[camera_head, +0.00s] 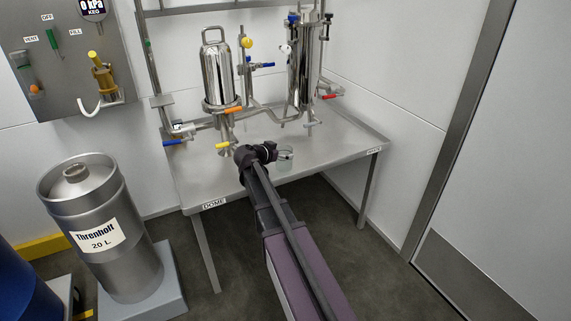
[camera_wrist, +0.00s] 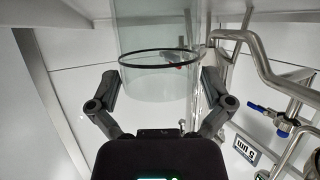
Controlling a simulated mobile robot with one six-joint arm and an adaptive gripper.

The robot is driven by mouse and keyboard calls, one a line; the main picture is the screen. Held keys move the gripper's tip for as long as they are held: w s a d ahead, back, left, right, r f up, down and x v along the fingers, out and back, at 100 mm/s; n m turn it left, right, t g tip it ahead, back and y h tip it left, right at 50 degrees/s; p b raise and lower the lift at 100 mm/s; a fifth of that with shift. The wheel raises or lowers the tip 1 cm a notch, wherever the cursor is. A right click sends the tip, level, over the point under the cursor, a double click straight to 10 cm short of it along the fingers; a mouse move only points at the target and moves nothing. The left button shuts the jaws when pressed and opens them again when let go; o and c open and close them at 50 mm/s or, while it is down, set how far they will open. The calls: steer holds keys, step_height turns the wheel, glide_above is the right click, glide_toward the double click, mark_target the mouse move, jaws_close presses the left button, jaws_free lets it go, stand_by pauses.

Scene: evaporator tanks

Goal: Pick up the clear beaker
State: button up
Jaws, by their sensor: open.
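The clear beaker (camera_head: 286,154) stands on the steel table near its front edge, partly hidden behind my arm. In the wrist view the beaker (camera_wrist: 160,45) is large, see-through and has a dark ring around it. My gripper (camera_head: 270,152) is low over the table, just left of the beaker. In the wrist view my gripper (camera_wrist: 161,84) is open, with one finger on each side of the beaker's outline. I cannot tell whether either finger touches the glass.
The steel table (camera_head: 330,150) carries a polished dome vessel (camera_head: 217,75), a tall steel column (camera_head: 300,70) and pipes with coloured valve handles behind the beaker. The table's right part is clear.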

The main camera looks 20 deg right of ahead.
steer(key=shift+w+d+f, duration=0.2)
steer(key=shift+d, duration=0.25)
steer(key=c, duration=0.9)
